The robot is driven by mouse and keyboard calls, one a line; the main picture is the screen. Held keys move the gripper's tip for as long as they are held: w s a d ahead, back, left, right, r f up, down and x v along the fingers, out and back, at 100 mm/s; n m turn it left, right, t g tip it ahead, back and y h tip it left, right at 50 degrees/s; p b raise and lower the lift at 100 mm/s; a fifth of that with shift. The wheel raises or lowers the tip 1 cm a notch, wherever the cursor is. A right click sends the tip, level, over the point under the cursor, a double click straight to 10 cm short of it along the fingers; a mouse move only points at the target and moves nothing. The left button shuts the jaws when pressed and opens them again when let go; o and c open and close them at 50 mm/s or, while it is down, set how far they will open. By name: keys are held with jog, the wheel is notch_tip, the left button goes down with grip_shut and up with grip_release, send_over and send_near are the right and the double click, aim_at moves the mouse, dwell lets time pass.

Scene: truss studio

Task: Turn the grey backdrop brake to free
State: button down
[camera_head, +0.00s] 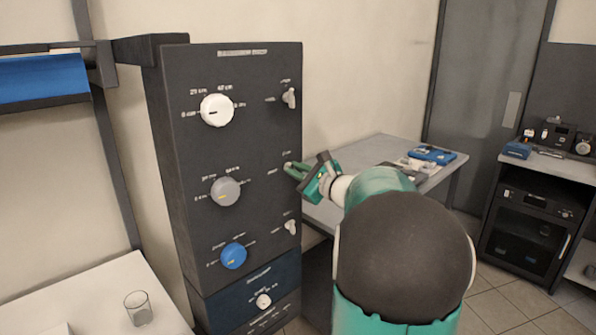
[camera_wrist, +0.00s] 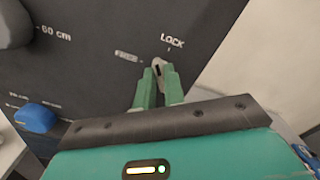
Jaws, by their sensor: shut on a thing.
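The grey backdrop brake is a small pale lever (camera_wrist: 158,64) on the dark panel (camera_wrist: 90,75), in the middle row, right of the grey dial (camera_head: 225,191). In the wrist view, FREE is printed to its left and LOCK above and right of it. A dark line on the lever points roughly upward; I cannot tell exactly which mark it meets. My gripper (camera_wrist: 158,82) is shut on the lever, its green fingers on either side. In the head view, my gripper (camera_head: 291,170) reaches the panel from the right and hides most of the lever.
Similar pale levers sit above (camera_head: 289,98) and below (camera_head: 291,227) the gripper. A white dial (camera_head: 217,111) and a blue dial (camera_head: 233,255) are on the panel's left. A table (camera_head: 375,153) with blue items stands behind my arm. A glass (camera_head: 138,308) stands front left.

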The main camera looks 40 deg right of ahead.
jog(key=n, duration=1.1)
jog(key=shift+a+f, duration=0.1)
jog(key=shift+f, duration=0.1)
dwell(0.4)
jog(key=c, duration=1.5)
grip_release()
jog(key=shift+s, duration=0.1)
jog(key=s, duration=1.3)
jog(key=shift+s+d, duration=0.2)
jog(key=shift+s, duration=0.15)
